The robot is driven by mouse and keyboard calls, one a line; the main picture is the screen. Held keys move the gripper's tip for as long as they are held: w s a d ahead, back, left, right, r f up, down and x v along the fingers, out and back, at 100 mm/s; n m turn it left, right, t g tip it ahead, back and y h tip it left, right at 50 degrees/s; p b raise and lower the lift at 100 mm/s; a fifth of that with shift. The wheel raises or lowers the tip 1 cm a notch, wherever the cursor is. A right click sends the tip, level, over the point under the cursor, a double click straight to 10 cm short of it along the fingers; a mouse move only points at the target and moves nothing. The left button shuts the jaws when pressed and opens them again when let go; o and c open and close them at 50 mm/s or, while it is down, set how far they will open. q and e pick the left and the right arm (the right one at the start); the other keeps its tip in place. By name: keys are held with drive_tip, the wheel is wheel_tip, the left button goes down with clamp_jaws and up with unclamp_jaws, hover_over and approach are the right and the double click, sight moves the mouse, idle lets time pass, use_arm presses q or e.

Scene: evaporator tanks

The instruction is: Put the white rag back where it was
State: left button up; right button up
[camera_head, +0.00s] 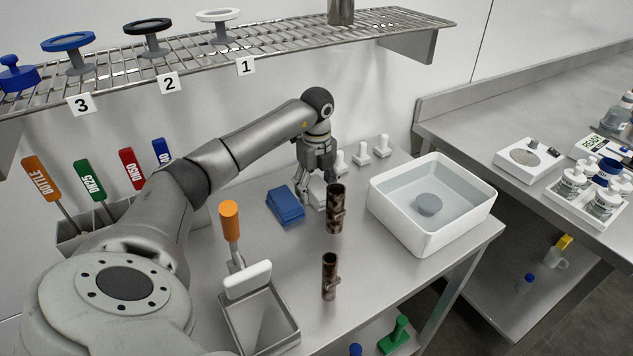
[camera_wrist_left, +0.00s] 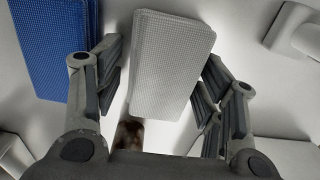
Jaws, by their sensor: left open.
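The white rag (camera_wrist_left: 174,55) is a folded, textured pad lying flat on the metal worktop. In the head view it is mostly hidden behind my left gripper. The blue rag (camera_head: 285,206) lies just to its left; it also shows at the left of the wrist view (camera_wrist_left: 55,45). My left gripper (camera_head: 319,200) points down over the white rag. In the wrist view its open fingers (camera_wrist_left: 163,62) stand on either side of the rag, with a gap on the left; I cannot tell whether the right finger touches it. My right gripper is not in view.
A dark rusty pipe piece (camera_head: 335,210) stands close in front of the gripper, and another (camera_head: 330,277) nearer. A white basin of water (camera_head: 432,222) is to the right. White-handled fittings (camera_head: 361,155) stand behind. An orange-handled tool (camera_head: 230,222) and metal tray (camera_head: 262,320) are front left.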

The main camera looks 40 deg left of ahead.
sight(316, 186)
use_arm(q)
wheel_tip(316, 186, up, 7)
drive_tip(key=shift+r+b, duration=0.2)
drive_tip(key=shift+b, duration=0.15)
idle(0.5)
